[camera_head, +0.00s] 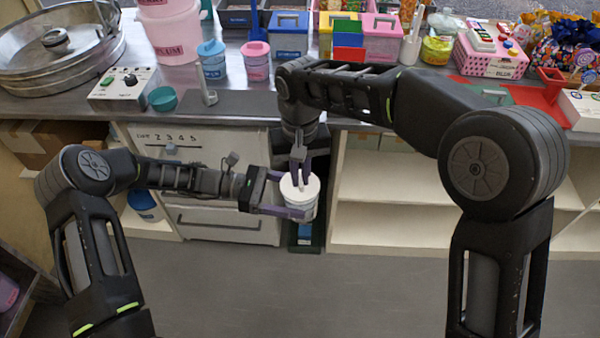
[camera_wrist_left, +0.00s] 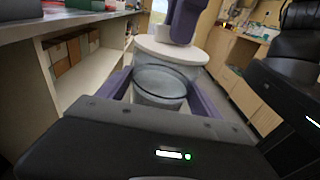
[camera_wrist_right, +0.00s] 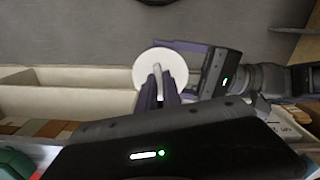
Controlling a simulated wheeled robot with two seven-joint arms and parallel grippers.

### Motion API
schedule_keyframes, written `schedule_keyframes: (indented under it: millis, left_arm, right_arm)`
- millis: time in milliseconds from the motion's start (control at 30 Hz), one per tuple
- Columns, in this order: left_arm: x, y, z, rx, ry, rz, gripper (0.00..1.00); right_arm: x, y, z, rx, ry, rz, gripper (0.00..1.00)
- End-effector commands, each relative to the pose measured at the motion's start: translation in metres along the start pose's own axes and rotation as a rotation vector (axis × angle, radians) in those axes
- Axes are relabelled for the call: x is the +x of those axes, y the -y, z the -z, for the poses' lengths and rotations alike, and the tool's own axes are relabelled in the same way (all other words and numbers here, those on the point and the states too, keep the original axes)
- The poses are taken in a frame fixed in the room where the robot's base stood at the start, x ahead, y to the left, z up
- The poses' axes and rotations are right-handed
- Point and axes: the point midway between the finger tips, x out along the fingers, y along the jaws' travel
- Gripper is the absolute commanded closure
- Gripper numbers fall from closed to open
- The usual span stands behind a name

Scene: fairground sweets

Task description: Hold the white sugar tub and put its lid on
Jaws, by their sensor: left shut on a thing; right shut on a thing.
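The white sugar tub (camera_head: 307,213) is upright in front of the counter, between the fingers of my left gripper (camera_head: 290,197), which is shut on it. In the left wrist view the tub (camera_wrist_left: 158,88) shows greyish between the purple fingers. The round white lid (camera_head: 291,190) is at the top of the tub, and it also shows in the right wrist view (camera_wrist_right: 148,72). My right gripper (camera_head: 301,172) points down from above and is shut on the lid's thin upright handle (camera_wrist_right: 157,80). I cannot tell whether the lid is seated on the rim or just above it.
Behind is a counter (camera_head: 230,103) with a control box (camera_head: 125,88), a teal bowl (camera_head: 163,98), small lidded tubs and a large metal pan (camera_head: 60,75). Below it are a white drawer unit (camera_head: 225,225) and open shelves (camera_head: 385,215). The floor in front (camera_head: 300,290) is clear.

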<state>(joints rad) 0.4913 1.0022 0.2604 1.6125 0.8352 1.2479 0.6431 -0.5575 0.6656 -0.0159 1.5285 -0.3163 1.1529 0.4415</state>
Motion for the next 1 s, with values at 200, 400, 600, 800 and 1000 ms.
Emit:
schedule_keyframes:
  millis: [200, 400, 600, 800, 1000]
  left_arm:
    - [0.0004, -0.0003, -0.0021, 0.002, 0.004, 0.001, 0.57]
    - [0.0004, -0.0003, -0.0022, 0.002, 0.004, 0.001, 0.57]
    - [0.0004, -0.0003, -0.0022, 0.002, 0.004, 0.001, 0.57]
    - [0.0004, -0.0003, -0.0022, 0.002, 0.004, 0.001, 0.57]
    - [0.0004, -0.0003, -0.0022, 0.002, 0.004, 0.001, 0.57]
  right_arm:
    - [0.0004, 0.0, 0.0, 0.0, 0.0, 0.0, 1.0]
    - [0.0022, -0.0001, 0.0001, 0.0, 0.0, 0.0, 1.0]
    - [0.0022, -0.0001, 0.0001, 0.0, 0.0, 0.0, 0.89]
    - [0.0022, 0.0, 0.0001, 0.0, 0.0, 0.0, 0.73]
    - [0.0022, 0.0, 0.0001, 0.0, 0.0, 0.0, 0.66]
